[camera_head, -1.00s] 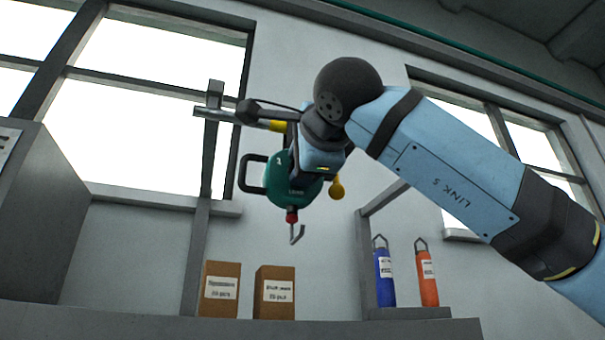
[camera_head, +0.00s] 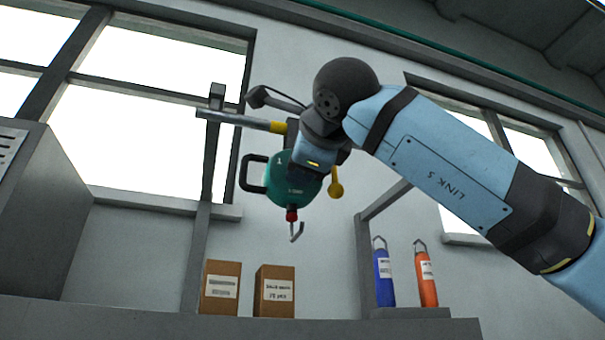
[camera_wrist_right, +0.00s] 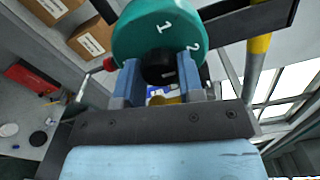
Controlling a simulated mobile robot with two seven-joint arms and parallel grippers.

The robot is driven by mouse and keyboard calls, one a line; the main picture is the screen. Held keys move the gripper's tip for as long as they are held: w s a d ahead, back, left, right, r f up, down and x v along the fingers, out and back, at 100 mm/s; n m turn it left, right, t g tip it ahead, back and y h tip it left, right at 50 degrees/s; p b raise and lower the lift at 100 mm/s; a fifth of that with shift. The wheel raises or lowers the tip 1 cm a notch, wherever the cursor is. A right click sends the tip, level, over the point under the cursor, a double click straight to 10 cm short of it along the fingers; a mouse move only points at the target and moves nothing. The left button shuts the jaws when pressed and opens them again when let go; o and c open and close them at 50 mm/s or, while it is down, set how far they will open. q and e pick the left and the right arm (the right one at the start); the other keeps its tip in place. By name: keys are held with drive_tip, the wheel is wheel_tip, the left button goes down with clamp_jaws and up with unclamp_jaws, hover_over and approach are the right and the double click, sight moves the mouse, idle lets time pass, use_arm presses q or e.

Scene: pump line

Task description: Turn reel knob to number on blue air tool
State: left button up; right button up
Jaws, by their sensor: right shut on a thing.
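The teal reel (camera_head: 292,183) hangs from a grey arm with a yellow end, and a hook hangs below it. My right gripper (camera_head: 312,160) is at the reel's right side. In the right wrist view, its blue fingers (camera_wrist_right: 160,88) are shut on the black reel knob (camera_wrist_right: 158,66). The numbers 1 and 2 show on the teal face around the knob. The blue air tool (camera_head: 384,277) stands upright on the shelf at right; its white label is too small to read. My left gripper is not in view.
An orange tool (camera_head: 427,278) stands beside the blue one. Two labelled cardboard boxes (camera_head: 220,288) (camera_head: 274,291) stand on the ledge below the reel. A yellow ball-ended pull (camera_head: 336,188) hangs right of the reel. A grey cabinet (camera_head: 45,220) is at left.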

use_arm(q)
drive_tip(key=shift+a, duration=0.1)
use_arm(e)
drive_tip(key=o, duration=0.9)
drive_tip(key=shift+s, duration=0.1)
drive_tip(key=shift+s+d, duration=0.15)
drive_tip(key=shift+s, duration=0.1)
use_arm(q)
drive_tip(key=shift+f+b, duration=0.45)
drive_tip(key=shift+b, duration=0.55)
use_arm(e)
drive_tip(key=v, duration=1.3)
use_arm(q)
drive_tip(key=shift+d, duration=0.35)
